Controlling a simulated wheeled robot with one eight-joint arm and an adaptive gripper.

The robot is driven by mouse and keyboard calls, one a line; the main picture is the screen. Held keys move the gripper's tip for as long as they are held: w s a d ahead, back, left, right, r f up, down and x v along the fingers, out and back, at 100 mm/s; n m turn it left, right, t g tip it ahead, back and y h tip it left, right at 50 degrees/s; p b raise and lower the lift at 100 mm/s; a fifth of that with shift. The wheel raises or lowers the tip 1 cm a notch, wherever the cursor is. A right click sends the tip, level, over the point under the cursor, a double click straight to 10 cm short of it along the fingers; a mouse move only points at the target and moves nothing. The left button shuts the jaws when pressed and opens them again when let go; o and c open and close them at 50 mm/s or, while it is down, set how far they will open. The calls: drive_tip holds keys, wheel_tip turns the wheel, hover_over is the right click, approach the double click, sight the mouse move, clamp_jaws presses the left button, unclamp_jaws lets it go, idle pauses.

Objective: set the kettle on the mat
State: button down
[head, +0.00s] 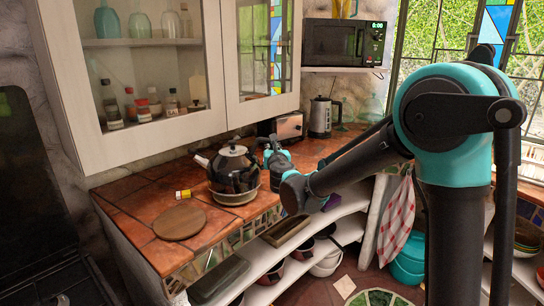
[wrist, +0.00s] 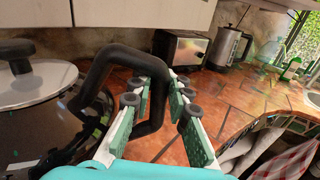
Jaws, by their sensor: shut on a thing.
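The black kettle (head: 234,172) with a pale lid and spout is at the middle of the tiled counter in the head view. In the wrist view its dark body (wrist: 40,135) fills the left side. My gripper (head: 268,160) is at the kettle's right side. In the wrist view my gripper (wrist: 160,108) has its fingers on either side of the kettle's black handle (wrist: 122,58), shut on it. A round tan piece (head: 234,198), perhaps the mat, shows under the kettle. I cannot tell whether the kettle touches it.
A round wooden board (head: 180,222) lies left of the kettle, with a small yellow item (head: 183,194) behind it. A toaster (head: 287,125) and an electric kettle (head: 321,117) stand at the back. The cabinet (head: 160,70) hangs above. Free counter lies to the right.

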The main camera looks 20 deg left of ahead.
drive_tip(key=shift+f, duration=1.8)
drive_tip(key=c, duration=1.5)
unclamp_jaws()
drive_tip(key=shift+o, duration=0.2)
drive_tip(key=v, duration=1.2)
